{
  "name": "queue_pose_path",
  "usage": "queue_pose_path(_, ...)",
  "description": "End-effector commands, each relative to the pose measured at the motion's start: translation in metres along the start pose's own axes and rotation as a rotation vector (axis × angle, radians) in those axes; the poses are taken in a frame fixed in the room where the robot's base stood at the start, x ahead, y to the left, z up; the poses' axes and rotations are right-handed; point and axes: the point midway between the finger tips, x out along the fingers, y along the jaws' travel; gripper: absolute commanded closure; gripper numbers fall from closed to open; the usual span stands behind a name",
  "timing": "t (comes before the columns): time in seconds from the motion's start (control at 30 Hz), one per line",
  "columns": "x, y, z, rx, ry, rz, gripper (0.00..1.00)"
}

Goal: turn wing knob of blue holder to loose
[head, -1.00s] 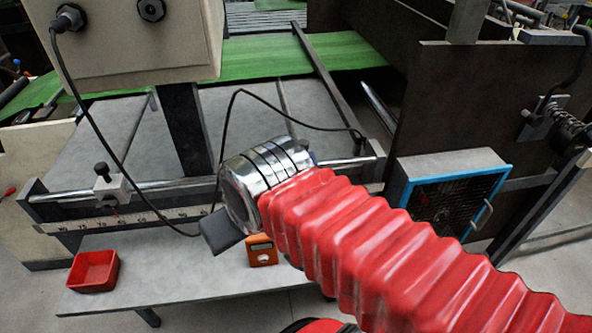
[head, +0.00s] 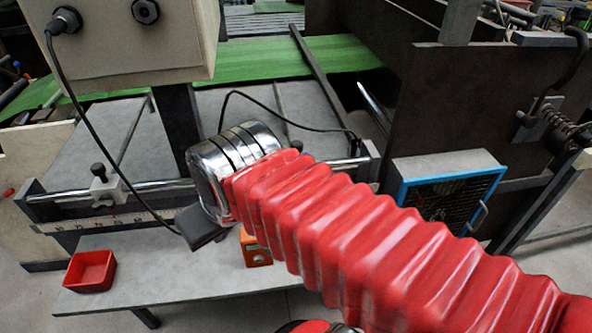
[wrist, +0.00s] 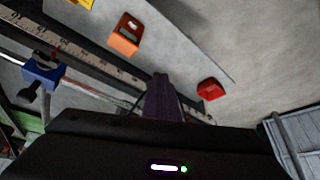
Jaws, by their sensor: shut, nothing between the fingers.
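The blue holder (wrist: 43,73) shows at the left of the wrist view, on the rail beside the ruler. A dark knob (wrist: 28,92) sits at its lower side; whether it is loose or tight I cannot tell. My gripper (wrist: 163,82) shows as dark, closed fingers in the middle of the wrist view. It is empty and apart from the holder, well to its right.
A white holder (head: 106,192) with a black knob sits on the rail at left. A red tray (head: 90,271) and an orange meter (head: 254,249) lie on the grey table (head: 165,280). A cable loops behind my arm. A blue-framed box (head: 447,185) stands at right.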

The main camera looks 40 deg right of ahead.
Motion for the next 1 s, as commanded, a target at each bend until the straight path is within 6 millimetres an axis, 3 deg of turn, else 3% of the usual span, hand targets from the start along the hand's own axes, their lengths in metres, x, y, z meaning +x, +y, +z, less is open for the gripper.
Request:
queue_pose_path(0.17,-0.015,0.03,-0.026,0.086,-0.076,0.04,1.0)
queue_pose_path(0.5,-0.048,0.113,-0.072,0.302,-0.256,0.107,1.0)
queue_pose_path(0.8,-0.074,0.193,-0.09,0.491,-0.401,0.129,1.0)
queue_pose_path(1.0,-0.083,0.218,-0.092,0.55,-0.446,0.129,1.0)
